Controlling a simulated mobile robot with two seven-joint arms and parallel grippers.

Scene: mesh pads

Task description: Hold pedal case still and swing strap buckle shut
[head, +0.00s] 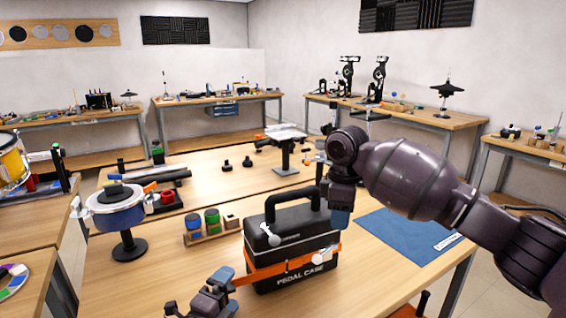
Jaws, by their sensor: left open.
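The black pedal case (290,225) stands upright on the wooden table, with a raised handle and "PEDAL CASE" on its lower front. An orange strap (262,274) crosses its front and reaches out past its left edge. A pale buckle part (318,259) sits on the strap at the front right, and a pale lever-like piece (269,236) shows at the upper left. I cannot tell whether the buckle is shut. My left gripper (227,288) is open, low at the left by the strap's outer end. My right gripper (339,217) points down at the case's right side; its fingertips are unclear.
A blue mat (408,236) lies right of the case. A small wooden holder with coloured jars (212,222) and a blue drum on a stand (117,208) are to the left. A small stand (286,158) is behind.

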